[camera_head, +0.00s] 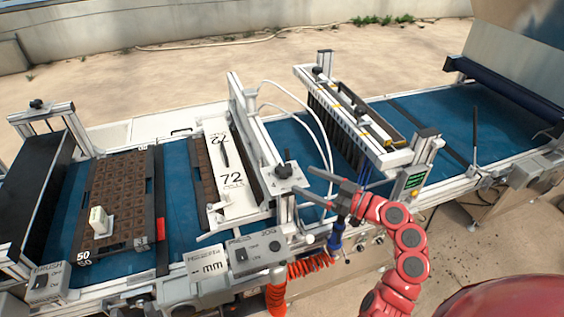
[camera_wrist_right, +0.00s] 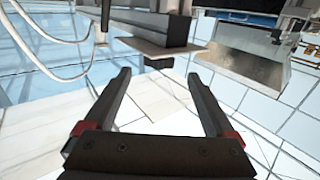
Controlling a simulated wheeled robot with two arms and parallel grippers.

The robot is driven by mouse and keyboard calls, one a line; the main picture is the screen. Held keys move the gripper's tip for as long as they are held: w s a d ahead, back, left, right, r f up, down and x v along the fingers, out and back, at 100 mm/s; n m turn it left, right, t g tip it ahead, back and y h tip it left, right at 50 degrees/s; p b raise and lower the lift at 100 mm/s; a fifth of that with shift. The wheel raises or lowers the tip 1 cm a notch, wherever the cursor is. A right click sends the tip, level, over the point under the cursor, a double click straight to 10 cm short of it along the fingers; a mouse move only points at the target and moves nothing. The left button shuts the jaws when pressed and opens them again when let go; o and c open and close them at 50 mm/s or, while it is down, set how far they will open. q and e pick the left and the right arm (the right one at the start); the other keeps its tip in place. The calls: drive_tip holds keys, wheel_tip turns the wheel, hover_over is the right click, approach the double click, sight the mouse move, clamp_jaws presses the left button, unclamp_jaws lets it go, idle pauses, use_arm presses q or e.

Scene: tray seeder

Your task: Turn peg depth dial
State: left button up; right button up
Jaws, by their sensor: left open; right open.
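A black knob (camera_head: 283,170) stands on a light plate at the near end of the press bar; I take it to be the peg depth dial, though no marking on it is readable. My right gripper (camera_head: 308,183) is open just right of the knob, its fingers pointing left toward it, apart from it. In the right wrist view the open fingers (camera_wrist_right: 158,75) have nothing between them. A dark block on a pale plate (camera_wrist_right: 152,42) lies beyond the fingertips; I cannot tell whether it belongs to the dial. My left gripper is not in view.
A control box (camera_head: 257,250) marked PRESS and JOG stands below the knob, beside a mm display (camera_head: 207,268). A brown seed tray (camera_head: 122,190) lies on the blue belt at left. White hoses (camera_head: 325,140) arch close to the right gripper. A seeding bar (camera_head: 350,115) stands behind.

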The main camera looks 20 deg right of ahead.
sight(284, 167)
drive_tip(key=p+x, duration=0.3)
drive_tip(key=x, duration=0.4)
drive_tip(key=shift+w+a+r, duration=0.1)
drive_tip(key=shift+w, duration=0.05)
drive_tip(key=shift+w+a, duration=0.25)
drive_tip(key=shift+w, duration=0.1)
drive_tip(key=shift+d, duration=0.1)
drive_tip(key=shift+c, duration=0.5)
drive_tip(key=c, duration=1.3)
drive_tip(key=shift+h, duration=0.3)
